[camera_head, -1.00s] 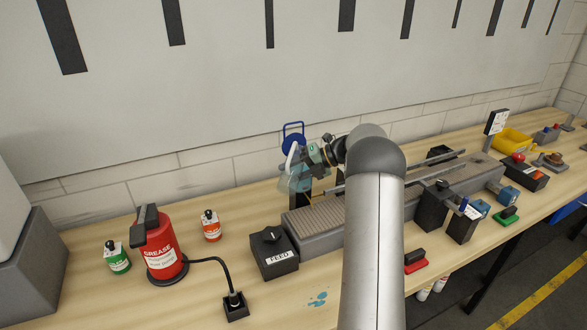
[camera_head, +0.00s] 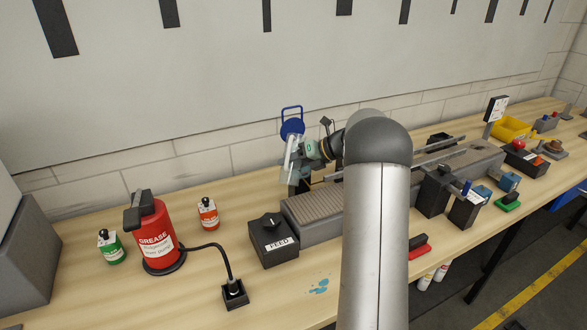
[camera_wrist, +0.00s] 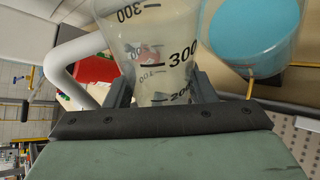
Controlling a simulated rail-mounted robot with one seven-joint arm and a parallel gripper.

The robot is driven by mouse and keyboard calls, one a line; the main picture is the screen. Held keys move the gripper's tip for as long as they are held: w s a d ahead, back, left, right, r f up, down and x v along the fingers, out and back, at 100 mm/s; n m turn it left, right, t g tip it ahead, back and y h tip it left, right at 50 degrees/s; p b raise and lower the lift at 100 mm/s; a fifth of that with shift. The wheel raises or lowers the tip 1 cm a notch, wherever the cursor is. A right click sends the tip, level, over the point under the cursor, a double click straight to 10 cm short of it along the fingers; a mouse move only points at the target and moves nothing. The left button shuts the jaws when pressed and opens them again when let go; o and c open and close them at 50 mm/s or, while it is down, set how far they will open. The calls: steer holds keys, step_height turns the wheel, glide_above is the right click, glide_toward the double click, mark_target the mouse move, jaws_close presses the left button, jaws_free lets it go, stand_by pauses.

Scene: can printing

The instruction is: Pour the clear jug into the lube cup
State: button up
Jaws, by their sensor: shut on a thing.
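The clear jug (camera_wrist: 150,60) with black 200 and 300 marks and a white handle is between the two fingers of my gripper (camera_wrist: 160,92) in the wrist view. My gripper is shut on it. In the head view the jug (camera_head: 290,172) is small and looks tilted, beyond the elbow of my arm. A clear round cup with blue in it, likely the lube cup (camera_wrist: 255,35), is just right of the jug in the wrist view. In the head view a blue disc (camera_head: 292,129) with a blue frame shows just above the jug. I cannot tell whether they touch.
A grey conveyor (camera_head: 315,209) runs right along the bench, with a black FEED box (camera_head: 273,241) at its near end. A red grease can (camera_head: 153,232) and green (camera_head: 110,248) and orange (camera_head: 208,214) bottles stand left. A blue splash (camera_head: 319,286) marks the bench front.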

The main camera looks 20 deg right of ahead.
steer(key=shift+s+a+f+n+t+h+b, duration=0.1)
steer(key=shift+s+a+n+t+h+b, duration=0.2)
steer(key=shift+b, duration=2.05)
steer(key=shift+d+b, duration=0.1)
steer(key=shift+b, duration=0.2)
steer(key=r+n+t+h+b, duration=0.1)
steer(key=b, duration=0.3)
steer(key=r+n+t+b, duration=0.1)
steer(key=r+n+b, duration=0.1)
steer(key=b, duration=0.1)
steer(key=shift+s+a+r+t+h+b, duration=0.2)
steer(key=shift+t+h+b, duration=0.2)
steer(key=shift+r+n+b, duration=0.3)
steer(key=shift+b, duration=0.15)
steer(key=shift+r, duration=0.1)
